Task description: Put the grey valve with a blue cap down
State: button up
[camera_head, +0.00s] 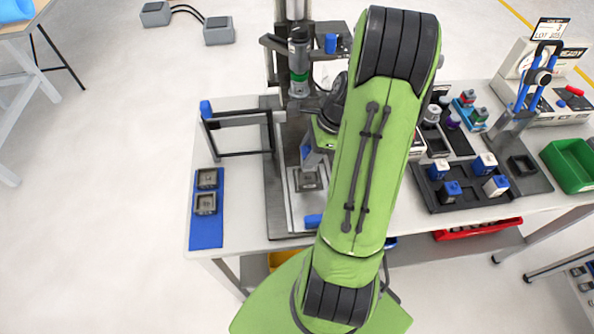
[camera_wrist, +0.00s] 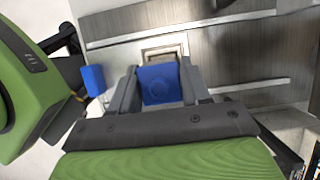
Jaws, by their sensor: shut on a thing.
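My gripper (camera_wrist: 160,88) is shut on the valve with the blue cap (camera_wrist: 160,84), with one finger on each side of it. The wrist view looks onto the blue cap; the grey body is mostly hidden beneath it. Just beyond the cap in that view is a square metal nest (camera_wrist: 164,52) on the press's base plate. In the head view the nest (camera_head: 308,180) lies at the foot of the press column. My green arm covers most of my gripper there, so the gap between valve and nest cannot be judged.
The press (camera_head: 298,60) stands close to my arm, with a black side frame (camera_head: 240,153) at left. A blue mat (camera_head: 206,236) holds two grey square parts. At right are a black tray (camera_head: 470,205) of blue-topped valves, a hand press (camera_head: 530,85) and a green bin (camera_head: 570,165).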

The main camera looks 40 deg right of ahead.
jog(key=shift+f+b, duration=0.5)
jog(key=shift+f, duration=2.55)
jog(key=o, duration=1.1)
